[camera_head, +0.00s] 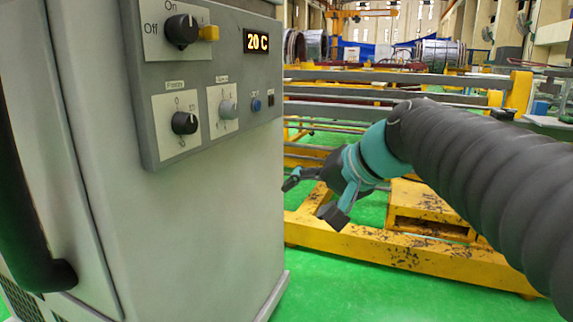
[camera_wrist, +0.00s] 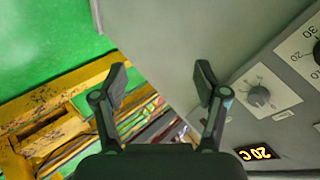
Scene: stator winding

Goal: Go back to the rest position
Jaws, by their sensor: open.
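My gripper (camera_head: 308,196) is at the end of my arm, to the right of the grey cabinet's front in the head view. In the wrist view my gripper (camera_wrist: 160,83) shows two black fingers spread apart with nothing between them. The cabinet's side panel (camera_wrist: 170,40) lies beyond the fingers. I cannot tell how far the fingertips are from it; no contact is visible.
A yellow steel frame (camera_head: 400,250) stands behind my arm. Green floor (camera_head: 325,290) is clear in front.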

